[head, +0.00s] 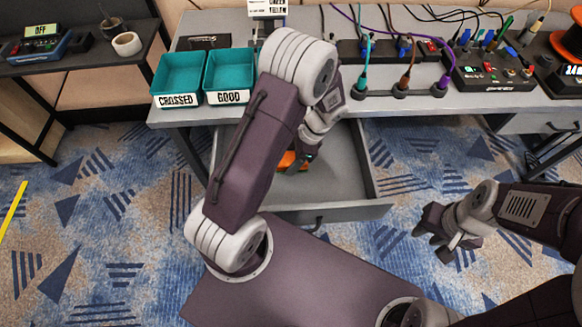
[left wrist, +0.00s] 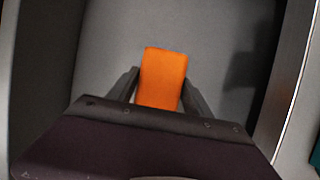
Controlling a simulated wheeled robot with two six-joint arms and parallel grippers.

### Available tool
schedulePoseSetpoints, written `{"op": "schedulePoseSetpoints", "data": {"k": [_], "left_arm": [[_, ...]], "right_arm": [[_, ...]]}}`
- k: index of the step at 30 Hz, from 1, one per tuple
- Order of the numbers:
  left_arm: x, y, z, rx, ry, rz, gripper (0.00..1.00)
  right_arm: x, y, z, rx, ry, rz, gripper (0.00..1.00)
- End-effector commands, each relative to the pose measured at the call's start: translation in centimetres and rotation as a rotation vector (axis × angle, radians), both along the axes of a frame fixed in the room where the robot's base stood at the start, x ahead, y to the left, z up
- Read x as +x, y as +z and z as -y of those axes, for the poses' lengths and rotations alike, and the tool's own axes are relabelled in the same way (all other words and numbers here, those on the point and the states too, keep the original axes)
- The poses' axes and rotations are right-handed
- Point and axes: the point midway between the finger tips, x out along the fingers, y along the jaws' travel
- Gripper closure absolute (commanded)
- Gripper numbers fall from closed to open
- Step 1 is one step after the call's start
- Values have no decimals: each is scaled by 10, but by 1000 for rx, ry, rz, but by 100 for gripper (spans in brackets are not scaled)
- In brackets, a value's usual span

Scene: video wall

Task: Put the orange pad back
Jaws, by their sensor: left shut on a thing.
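The orange pad (left wrist: 162,78) is between the fingers of my left gripper (left wrist: 163,88) in the left wrist view, and the gripper is shut on it. In the head view the orange pad (head: 290,161) shows partly behind my left gripper (head: 300,160), inside the open drawer (head: 340,195) under the desk. The grey drawer floor (left wrist: 215,45) lies beyond the pad in the left wrist view. I cannot tell whether the pad touches the floor. My right gripper (head: 447,240) hangs over the carpet at the right, away from the drawer; its fingers are too small to judge.
Two teal bins marked CROSSED (head: 178,75) and GOOD (head: 230,70) stand on the desk's left part. Cables and plugs run to a black box (head: 490,70) at the right. A side table (head: 85,60) with a tape roll (head: 127,43) stands at the left.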

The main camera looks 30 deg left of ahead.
Motion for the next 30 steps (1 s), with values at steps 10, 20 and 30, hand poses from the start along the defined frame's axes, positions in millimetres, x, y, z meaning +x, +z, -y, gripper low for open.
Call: {"op": "schedulePoseSetpoints", "data": {"k": [10, 20, 30], "left_arm": [[-1, -40, 0, 1, 0, -3, 80], [0, -43, 0, 0, 1, 0, 80], [0, -42, 0, 0, 1, 0, 20]], "right_arm": [[0, -17, 0, 0, 0, 0, 69], [0, -16, 0, 0, 0, 0, 69], [0, -16, 0, 0, 0, 0, 69]]}}
